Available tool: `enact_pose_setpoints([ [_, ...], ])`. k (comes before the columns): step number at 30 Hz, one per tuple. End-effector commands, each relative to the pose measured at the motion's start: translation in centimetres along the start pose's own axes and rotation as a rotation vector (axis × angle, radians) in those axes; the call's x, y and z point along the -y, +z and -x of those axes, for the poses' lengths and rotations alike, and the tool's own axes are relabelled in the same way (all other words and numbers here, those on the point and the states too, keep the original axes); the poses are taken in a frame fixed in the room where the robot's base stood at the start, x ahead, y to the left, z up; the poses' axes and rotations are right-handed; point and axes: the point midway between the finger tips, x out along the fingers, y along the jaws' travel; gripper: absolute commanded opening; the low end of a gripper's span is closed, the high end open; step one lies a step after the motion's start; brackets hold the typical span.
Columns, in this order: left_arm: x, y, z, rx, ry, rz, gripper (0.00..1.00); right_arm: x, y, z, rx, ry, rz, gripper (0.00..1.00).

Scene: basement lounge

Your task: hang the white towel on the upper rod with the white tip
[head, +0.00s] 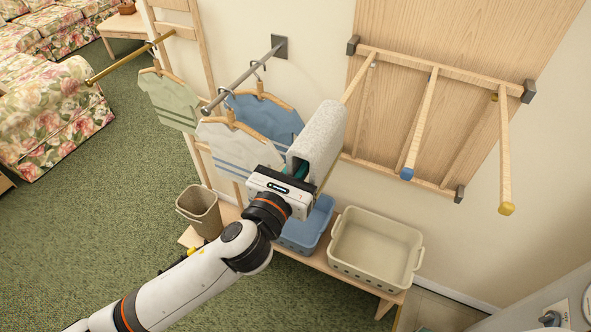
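The white towel (320,135) is folded over in a long arch shape at the outer part of the leftmost wooden rod (357,85). The rod runs from the wall rack into or behind the towel, so its tip is hidden. I cannot tell whether the towel rests on the rod. My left gripper (299,170) is at the towel's near lower end, with a teal part showing inside the fold. Its fingers are mostly covered, so their grip is unclear. My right gripper is out of view.
Two other rods have a blue tip (407,174) and a yellow tip (506,209). Metal rods at left hold shirts on hangers (265,115). Below, a bench carries a blue basket (308,225) and a beige basket (372,275). A bin (200,213) stands at left.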

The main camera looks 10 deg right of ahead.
Motion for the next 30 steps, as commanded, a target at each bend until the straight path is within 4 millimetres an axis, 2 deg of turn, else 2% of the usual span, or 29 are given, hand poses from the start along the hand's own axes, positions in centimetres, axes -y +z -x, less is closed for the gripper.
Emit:
enact_pose_setpoints([
  [30,0.0,0.1,-8.2,-0.002,0.0,-0.001,0.0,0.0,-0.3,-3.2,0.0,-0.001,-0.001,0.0],
])
